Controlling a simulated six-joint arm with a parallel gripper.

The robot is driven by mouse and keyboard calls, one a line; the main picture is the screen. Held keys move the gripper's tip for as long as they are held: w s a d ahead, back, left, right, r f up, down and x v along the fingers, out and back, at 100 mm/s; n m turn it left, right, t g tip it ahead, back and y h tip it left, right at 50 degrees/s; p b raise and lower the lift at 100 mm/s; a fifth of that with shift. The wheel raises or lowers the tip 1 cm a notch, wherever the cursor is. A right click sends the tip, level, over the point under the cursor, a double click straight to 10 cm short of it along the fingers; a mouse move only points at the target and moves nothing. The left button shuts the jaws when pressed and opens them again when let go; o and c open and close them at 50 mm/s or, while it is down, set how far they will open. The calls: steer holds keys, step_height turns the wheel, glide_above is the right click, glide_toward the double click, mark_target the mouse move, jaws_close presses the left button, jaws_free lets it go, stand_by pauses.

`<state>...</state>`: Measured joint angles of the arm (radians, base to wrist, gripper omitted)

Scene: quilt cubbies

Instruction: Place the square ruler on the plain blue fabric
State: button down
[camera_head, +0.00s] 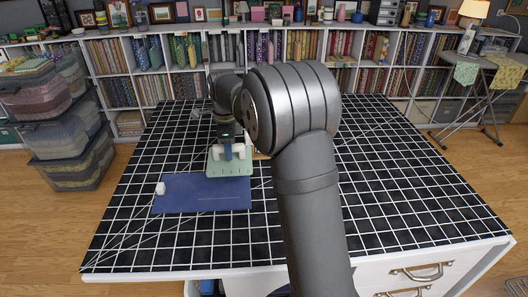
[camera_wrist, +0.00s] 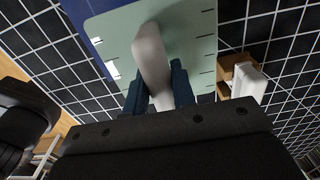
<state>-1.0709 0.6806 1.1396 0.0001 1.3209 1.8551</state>
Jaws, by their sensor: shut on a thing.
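The square ruler (camera_head: 232,168) is a pale green plate with dark marks along its edges and a white handle. My gripper (camera_head: 228,150) is shut on this handle; in the wrist view the two dark blue fingers (camera_wrist: 159,85) stand on either side of it, with the green plate (camera_wrist: 192,40) beyond. The plain blue fabric (camera_head: 203,198) lies flat on the black gridded table, nearer the head camera. The ruler's near edge overlaps the fabric's far right part in the head view. I cannot tell whether the plate touches anything. Part of the fabric shows in the wrist view (camera_wrist: 85,12).
A small white object (camera_head: 160,188) sits at the fabric's left edge. A brown and white object (camera_wrist: 242,80) is beside the ruler in the wrist view, mostly hidden behind my arm in the head view. The black table (camera_head: 125,225) is clear left and in front of the fabric.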

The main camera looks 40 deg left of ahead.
mark_target(218, 163)
steer(key=s+a, duration=0.2)
steer(key=a, duration=0.1)
steer(key=shift+s, duration=0.35)
steer(key=shift+f, duration=2.85)
steer(key=shift+f, duration=0.7)
steer(key=c, duration=1.1)
jaws_free()
steer(key=shift+r, duration=0.1)
